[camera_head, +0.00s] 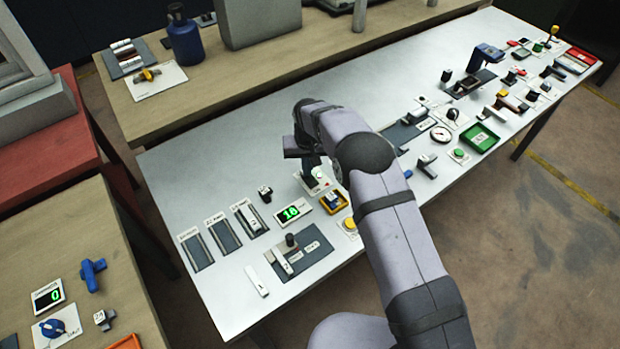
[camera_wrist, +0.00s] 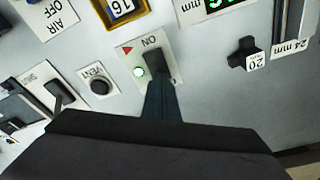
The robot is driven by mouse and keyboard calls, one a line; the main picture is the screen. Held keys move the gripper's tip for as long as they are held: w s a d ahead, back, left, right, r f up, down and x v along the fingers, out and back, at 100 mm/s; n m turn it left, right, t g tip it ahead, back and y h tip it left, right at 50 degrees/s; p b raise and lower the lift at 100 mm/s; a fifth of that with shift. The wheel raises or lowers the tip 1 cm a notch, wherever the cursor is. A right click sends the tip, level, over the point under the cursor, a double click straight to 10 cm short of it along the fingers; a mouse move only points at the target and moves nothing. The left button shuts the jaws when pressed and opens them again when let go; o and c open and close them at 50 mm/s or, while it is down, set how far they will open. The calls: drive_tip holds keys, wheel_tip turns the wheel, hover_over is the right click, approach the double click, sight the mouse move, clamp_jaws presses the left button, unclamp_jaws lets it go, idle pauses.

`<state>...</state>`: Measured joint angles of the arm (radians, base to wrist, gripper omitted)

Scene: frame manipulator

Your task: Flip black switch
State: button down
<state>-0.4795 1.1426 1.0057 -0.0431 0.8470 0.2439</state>
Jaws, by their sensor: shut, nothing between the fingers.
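A black switch (camera_wrist: 154,62) sits on a white plate (camera_wrist: 128,52) marked ON in the wrist view.
A yellow-framed block (camera_head: 333,202) and a green-digit display (camera_head: 293,211) lie close by. A small black knob block (camera_head: 265,193) is to the left. The wrist view shows a round black VENT button (camera_wrist: 102,87). The table's far left is clear.

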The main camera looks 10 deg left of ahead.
drive_tip(key=shift+f, duration=0.4)
wheel_tip(320, 180, up, 7)
drive_tip(key=p, duration=0.3)
idle(0.9)
drive_tip(key=shift+r, duration=0.1)
